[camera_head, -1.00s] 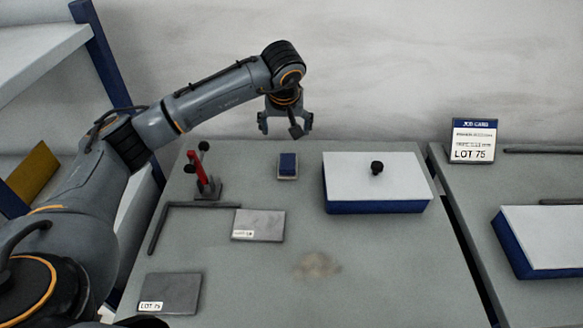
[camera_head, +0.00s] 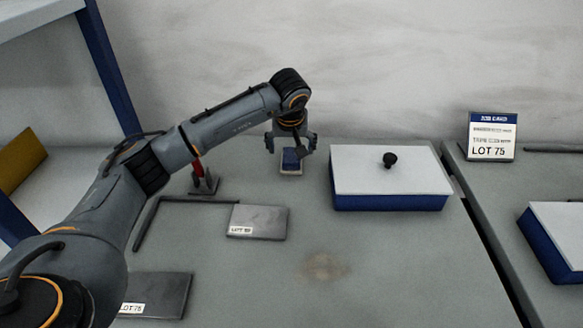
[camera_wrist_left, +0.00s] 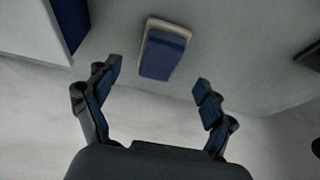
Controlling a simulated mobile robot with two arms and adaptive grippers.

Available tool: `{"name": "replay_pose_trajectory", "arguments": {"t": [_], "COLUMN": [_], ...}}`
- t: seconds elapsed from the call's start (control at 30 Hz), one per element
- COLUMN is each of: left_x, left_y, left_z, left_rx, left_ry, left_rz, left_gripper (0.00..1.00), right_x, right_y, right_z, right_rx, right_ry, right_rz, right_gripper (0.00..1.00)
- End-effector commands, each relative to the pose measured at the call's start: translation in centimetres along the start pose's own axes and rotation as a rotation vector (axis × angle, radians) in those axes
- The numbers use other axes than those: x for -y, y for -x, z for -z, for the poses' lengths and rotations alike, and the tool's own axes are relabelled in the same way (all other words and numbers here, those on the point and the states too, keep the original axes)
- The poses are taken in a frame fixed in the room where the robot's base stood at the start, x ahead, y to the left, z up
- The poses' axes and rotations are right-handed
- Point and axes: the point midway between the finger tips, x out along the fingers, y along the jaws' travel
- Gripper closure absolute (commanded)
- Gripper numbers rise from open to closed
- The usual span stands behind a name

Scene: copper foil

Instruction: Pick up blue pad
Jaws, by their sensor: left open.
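The blue pad (camera_head: 290,160) rests on a small pale base on the grey table, near the back edge. In the left wrist view the blue pad (camera_wrist_left: 163,54) lies ahead of the fingertips, roughly centred between them. My left gripper (camera_head: 291,146) is open and empty, pointing down just above and behind the pad. In the left wrist view its two fingers (camera_wrist_left: 158,78) are spread wide with a gap before the pad. My right gripper is not in view.
A white-lidded blue box (camera_head: 390,172) with a black knob stands right of the pad. A red toggle clamp (camera_head: 198,170) is to the left, partly behind my arm. Grey plates (camera_head: 258,222) lie in front. A job card (camera_head: 491,137) stands on the right table.

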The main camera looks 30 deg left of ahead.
Motion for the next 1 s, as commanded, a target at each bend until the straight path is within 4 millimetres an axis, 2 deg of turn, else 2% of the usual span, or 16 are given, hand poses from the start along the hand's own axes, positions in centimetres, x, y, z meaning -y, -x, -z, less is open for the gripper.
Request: {"name": "replay_pose_trajectory", "arguments": {"t": [0.17,0.43,0.8,0.87,1.0], "left_x": [0.0,-0.1,0.0,0.0,0.0], "left_y": [-1.3,-4.9,-5.4,-5.4,-5.4], "left_z": [0.0,0.3,0.5,0.5,0.5], "left_rx": [0.001,0.001,0.000,0.000,0.000], "left_ry": [0.001,0.001,-0.001,-0.001,0.000], "left_rz": [0.000,0.000,0.000,0.000,0.000], "left_gripper": [0.17,0.17,0.17,0.27,0.56], "right_x": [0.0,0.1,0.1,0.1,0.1], "right_y": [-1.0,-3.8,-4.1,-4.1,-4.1], "right_z": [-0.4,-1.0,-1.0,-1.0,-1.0], "right_rx": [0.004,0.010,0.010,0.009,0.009], "right_ry": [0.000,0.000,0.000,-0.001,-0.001], "right_rz": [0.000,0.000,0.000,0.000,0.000], "right_gripper": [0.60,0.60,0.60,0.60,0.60]}}
